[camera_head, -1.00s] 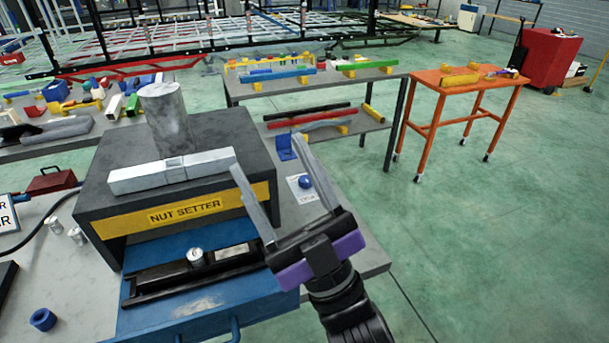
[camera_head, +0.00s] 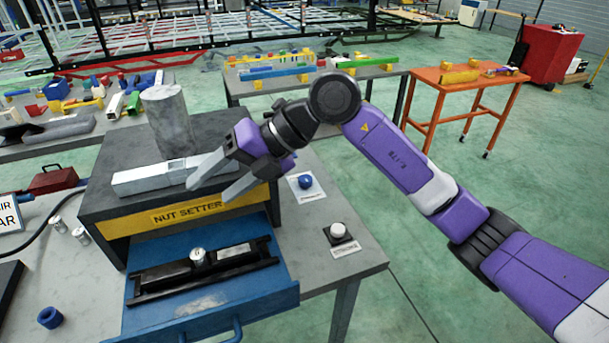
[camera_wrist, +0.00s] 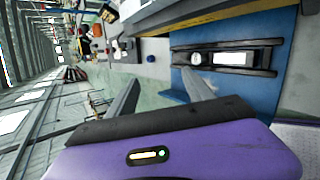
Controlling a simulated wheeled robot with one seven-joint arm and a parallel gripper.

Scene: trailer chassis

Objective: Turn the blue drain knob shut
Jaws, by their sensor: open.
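The blue drain knob (camera_head: 306,182) sits on a white label plate on the grey bench, just right of the nut setter housing. My gripper (camera_head: 207,190) is open and empty, with its two fingers pointing left in front of the nut setter's yellow label. The knob lies to the right of the fingers and below my wrist in the head view. In the wrist view my open gripper (camera_wrist: 160,92) shows with the blue drawer beyond it. I cannot make out the knob surely in that view.
A white button (camera_head: 338,231) on a black base stands at the bench's right. A blue ring (camera_head: 49,317) lies at the left.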

